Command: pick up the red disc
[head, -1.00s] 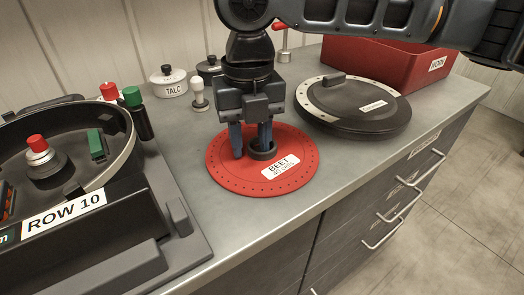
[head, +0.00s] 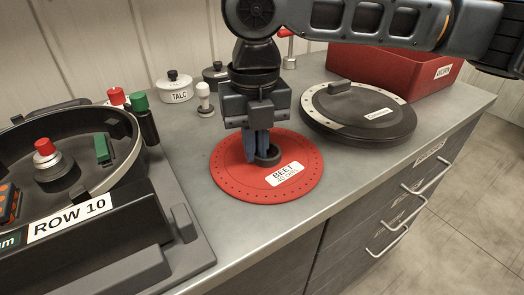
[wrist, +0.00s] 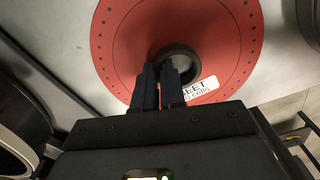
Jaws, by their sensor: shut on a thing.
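The red disc (head: 235,179) lies flat on the grey counter, with small holes around its edge and a white BEET label. A dark ring-shaped hub (head: 268,156) stands at its middle; it also shows in the wrist view (wrist: 182,60). My gripper (head: 256,158) points down over the disc, its blue fingers close together at the left side of the hub. In the wrist view the fingers (wrist: 160,75) are shut on the hub's near wall. The fingertips' contact is partly hidden.
A black round lid (head: 357,113) lies right of the disc, before a red bin (head: 395,68). A seed meter housing marked ROW 10 (head: 70,217) stands at left. The TALC pot (head: 176,88) and a white-knobbed piece (head: 204,98) stand behind.

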